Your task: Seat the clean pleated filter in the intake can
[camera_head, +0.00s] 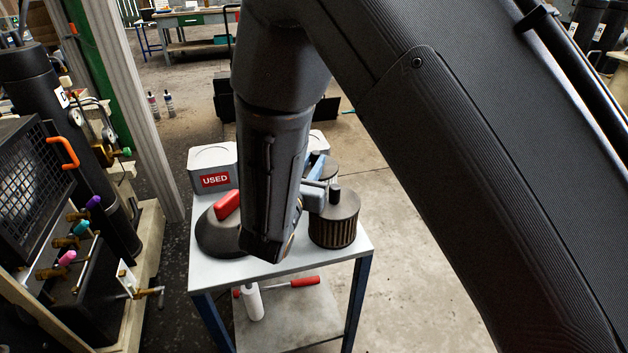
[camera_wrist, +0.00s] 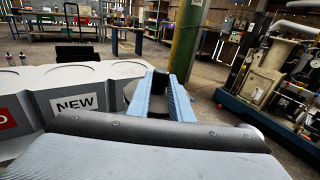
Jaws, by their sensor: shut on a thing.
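A brown pleated filter (camera_head: 333,231) with a dark top and knob stands on the small table, just right of my gripper. A second, paler filter (camera_head: 328,170) with a dark top is behind it, partly hidden by my blue fingers. My gripper (camera_head: 317,172) is shut at this paler filter, apparently on its top knob; the grip itself is mostly hidden. In the wrist view the blue fingers (camera_wrist: 166,92) point forward with something dark between them. The intake can is not clearly identifiable.
The table (camera_head: 283,268) also bears a grey box marked USED (camera_head: 213,165) and a dark round lid with a red handle (camera_head: 228,205). A box marked NEW (camera_wrist: 78,104) lies left of my fingers. A white bottle (camera_head: 253,302) stands on the lower shelf.

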